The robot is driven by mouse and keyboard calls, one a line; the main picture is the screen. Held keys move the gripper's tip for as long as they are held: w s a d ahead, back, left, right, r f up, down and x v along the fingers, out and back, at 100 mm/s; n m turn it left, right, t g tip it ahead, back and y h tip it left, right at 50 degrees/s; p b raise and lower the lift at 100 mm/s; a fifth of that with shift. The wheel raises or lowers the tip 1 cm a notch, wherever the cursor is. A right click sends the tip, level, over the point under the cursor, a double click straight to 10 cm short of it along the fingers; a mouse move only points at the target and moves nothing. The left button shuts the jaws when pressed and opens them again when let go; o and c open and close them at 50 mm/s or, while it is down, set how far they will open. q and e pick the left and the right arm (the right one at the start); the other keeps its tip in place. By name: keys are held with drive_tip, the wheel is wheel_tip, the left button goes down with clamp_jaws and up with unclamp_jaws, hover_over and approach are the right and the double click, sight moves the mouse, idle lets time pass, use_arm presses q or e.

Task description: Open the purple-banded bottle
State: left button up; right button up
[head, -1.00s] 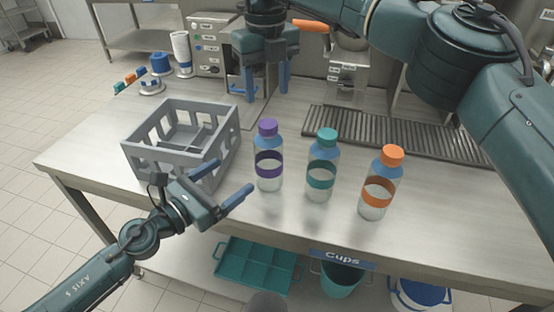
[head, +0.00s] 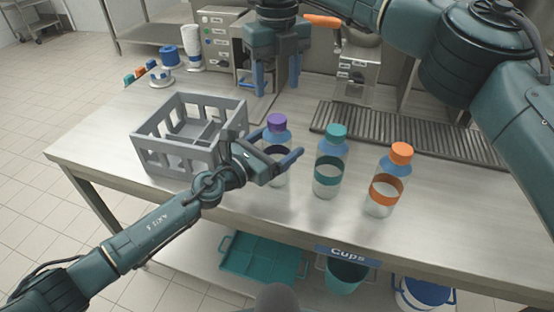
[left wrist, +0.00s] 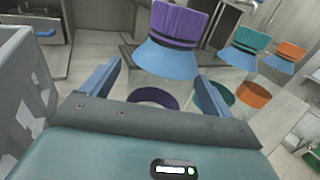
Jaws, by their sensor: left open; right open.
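The purple-banded bottle (head: 278,133) stands upright on the steel table with its purple cap on; my left gripper hides part of its body in the head view. My left gripper (head: 278,150) is open at this bottle. In the left wrist view, the purple cap (left wrist: 180,22) rises beyond my open left fingers (left wrist: 158,85), and the bottle's clear body is between or just beyond them; I cannot tell whether they touch it. My right gripper (head: 277,78) is open and empty, pointing down above the back of the table, behind the bottles.
A teal-banded bottle (head: 328,172) and an orange-banded bottle (head: 385,188) stand capped to the right. A grey crate (head: 160,150) stands close on the left. A drip grate (head: 430,140) lies behind. The table's front edge is near my left arm.

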sight(277, 118)
use_arm(q)
drive_tip(key=c, duration=1.6)
clamp_jaws()
use_arm(e)
drive_tip(key=shift+m, duration=0.7)
drive_tip(key=m, duration=0.3)
drive_tip(key=shift+m, duration=0.3)
drive_tip(key=m, duration=1.2)
drive_tip(key=shift+m, duration=0.4)
drive_tip(key=shift+f, duration=4)
drive_tip(key=shift+c, duration=0.2)
